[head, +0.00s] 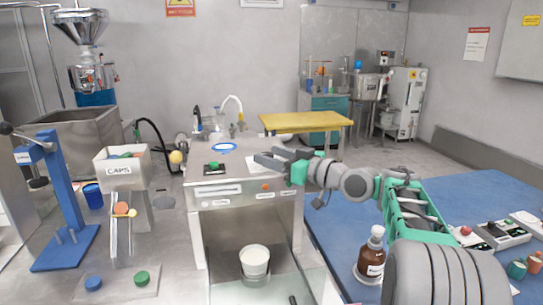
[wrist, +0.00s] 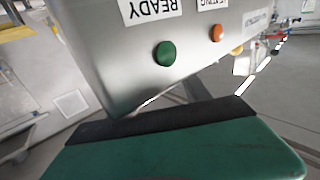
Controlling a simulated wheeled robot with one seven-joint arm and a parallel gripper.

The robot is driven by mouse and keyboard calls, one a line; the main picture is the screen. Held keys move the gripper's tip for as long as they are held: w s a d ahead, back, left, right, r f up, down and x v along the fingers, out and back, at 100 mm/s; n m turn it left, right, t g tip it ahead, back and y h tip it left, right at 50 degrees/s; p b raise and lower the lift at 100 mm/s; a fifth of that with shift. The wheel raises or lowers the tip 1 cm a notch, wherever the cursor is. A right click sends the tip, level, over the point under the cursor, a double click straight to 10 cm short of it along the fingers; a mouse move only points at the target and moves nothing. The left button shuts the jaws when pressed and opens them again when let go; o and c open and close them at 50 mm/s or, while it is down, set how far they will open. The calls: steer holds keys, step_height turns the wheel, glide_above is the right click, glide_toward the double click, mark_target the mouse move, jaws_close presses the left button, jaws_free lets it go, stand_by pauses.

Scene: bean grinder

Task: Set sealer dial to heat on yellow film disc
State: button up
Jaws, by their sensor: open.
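The metal bench unit (head: 230,192) has a front panel with labels and an orange round light or button (head: 265,186). In the wrist view, the panel carries a green button or light (wrist: 165,54) beside an orange one (wrist: 217,33), with an upside-down READY label (wrist: 150,10). A green knob-like part on a black base (head: 214,166) sits on its top; I cannot tell whether it is the dial. No yellow film disc can be made out. My gripper (head: 272,161) is open over the unit's right top; one finger shows close up in the wrist view, below the panel.
A blue ring (head: 223,148) lies on the unit's top. A CAPS bin (head: 122,167) and blue press (head: 62,200) stand left. A brown bottle (head: 371,258) stands on the blue table (head: 345,215) at right. A yellow table (head: 305,122) is behind.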

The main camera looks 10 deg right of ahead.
jaws_close()
stand_by(0.7)
